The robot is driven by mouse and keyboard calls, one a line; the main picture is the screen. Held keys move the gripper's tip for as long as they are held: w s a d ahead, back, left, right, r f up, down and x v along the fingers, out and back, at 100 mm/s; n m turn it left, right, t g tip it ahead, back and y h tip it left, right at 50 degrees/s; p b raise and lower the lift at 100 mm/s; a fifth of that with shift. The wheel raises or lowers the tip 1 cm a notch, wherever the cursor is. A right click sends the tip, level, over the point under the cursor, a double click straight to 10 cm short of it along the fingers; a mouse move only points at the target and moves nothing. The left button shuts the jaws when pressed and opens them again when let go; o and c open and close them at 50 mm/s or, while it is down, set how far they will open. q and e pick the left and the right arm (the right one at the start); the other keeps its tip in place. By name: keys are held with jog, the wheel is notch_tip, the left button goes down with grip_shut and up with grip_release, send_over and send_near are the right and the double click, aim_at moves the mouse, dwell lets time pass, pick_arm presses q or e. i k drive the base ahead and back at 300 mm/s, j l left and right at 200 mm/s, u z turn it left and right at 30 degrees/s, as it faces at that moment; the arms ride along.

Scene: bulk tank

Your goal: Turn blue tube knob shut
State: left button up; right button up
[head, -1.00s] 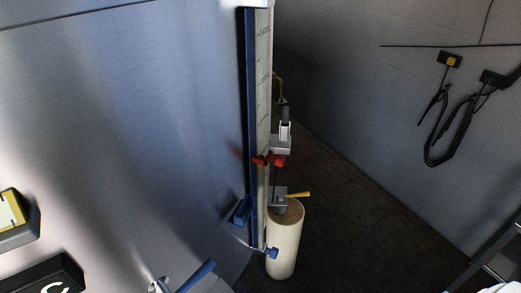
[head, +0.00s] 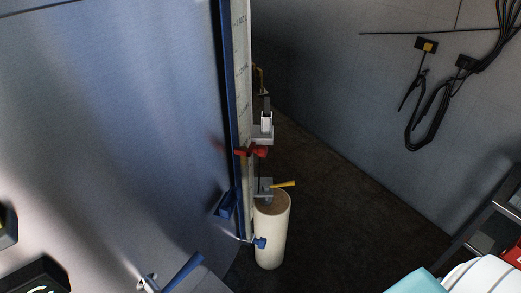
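A small blue knob (head: 260,243) sits at the foot of the tall sight tube (head: 243,90), which runs up the side of the steel tank. The knob is at the end of a thin pipe, in front of the cream cylinder (head: 272,232). I cannot tell from its small size whether it is turned open or shut. A red knob (head: 250,151) is higher on the tube. Neither of my grippers shows in the head view, and nothing is touching the blue knob.
The steel tank (head: 110,120) fills the left side. A blue lever (head: 184,270) sticks out low on it. A yellow handle (head: 284,184) is above the cylinder. Black cables (head: 426,125) hang on the right wall. Dark floor (head: 340,215) lies clear between. Teal and white items (head: 470,278) are bottom right.

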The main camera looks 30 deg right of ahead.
aim_at(262, 243)
jog(key=z, duration=0.85)
